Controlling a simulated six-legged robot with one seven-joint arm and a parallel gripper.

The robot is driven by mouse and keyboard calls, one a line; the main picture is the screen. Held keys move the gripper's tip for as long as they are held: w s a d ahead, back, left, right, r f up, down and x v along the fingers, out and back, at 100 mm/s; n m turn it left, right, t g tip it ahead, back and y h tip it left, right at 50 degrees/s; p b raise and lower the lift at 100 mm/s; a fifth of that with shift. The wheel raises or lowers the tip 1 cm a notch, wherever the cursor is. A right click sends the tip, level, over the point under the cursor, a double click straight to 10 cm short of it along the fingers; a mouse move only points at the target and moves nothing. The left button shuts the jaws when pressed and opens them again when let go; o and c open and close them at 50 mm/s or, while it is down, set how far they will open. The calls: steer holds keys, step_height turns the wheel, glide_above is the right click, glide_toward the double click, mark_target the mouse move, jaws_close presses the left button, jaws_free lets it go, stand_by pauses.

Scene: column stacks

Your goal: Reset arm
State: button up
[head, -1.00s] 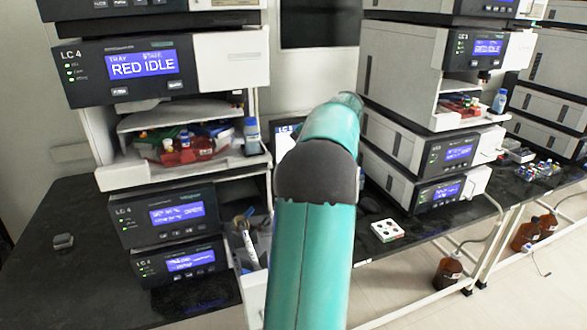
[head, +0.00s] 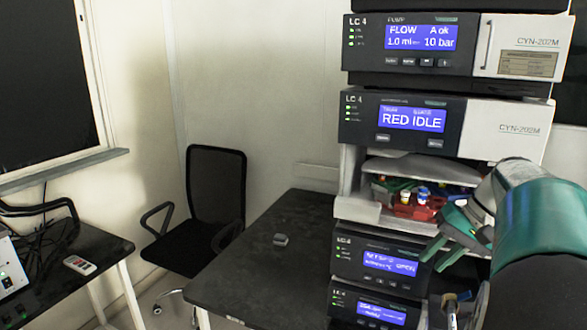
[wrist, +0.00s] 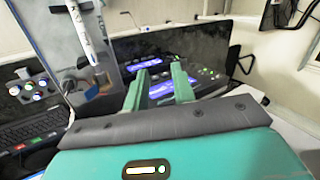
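My arm in teal and dark grey reaches in from the right edge of the head view. My gripper (head: 433,257) is in front of the right part of the LC 4 stack, below the open sample shelf. In the wrist view my gripper (wrist: 159,80) shows two green fingers standing apart, with nothing between them. A dark instrument front with blue displays (wrist: 152,92) is seen beyond the fingers.
The LC 4 stack (head: 405,120) with a "RED IDLE" display stands on a black bench (head: 250,265). A small grey item (head: 281,239) lies on the bench. An office chair (head: 214,195) and a second bench (head: 75,255) are at the left.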

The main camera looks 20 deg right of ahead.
steer(key=a+f+n+h, duration=0.1)
steer(key=a+n+h, duration=0.15)
steer(key=a, duration=1.45)
steer(key=s+a+f+n+t+h, duration=0.1)
steer(key=s+a+f+n, duration=0.1)
steer(key=a, duration=0.4)
steer(key=s+a+f+n+t+h, duration=0.1)
steer(key=s+a+f+n, duration=0.1)
steer(key=s+a+f, duration=0.2)
steer(key=s+a, duration=0.1)
steer(key=a, duration=0.2)
steer(key=shift+s+a, duration=0.25)
steer(key=shift+a, duration=0.05)
steer(key=shift+d, duration=0.15)
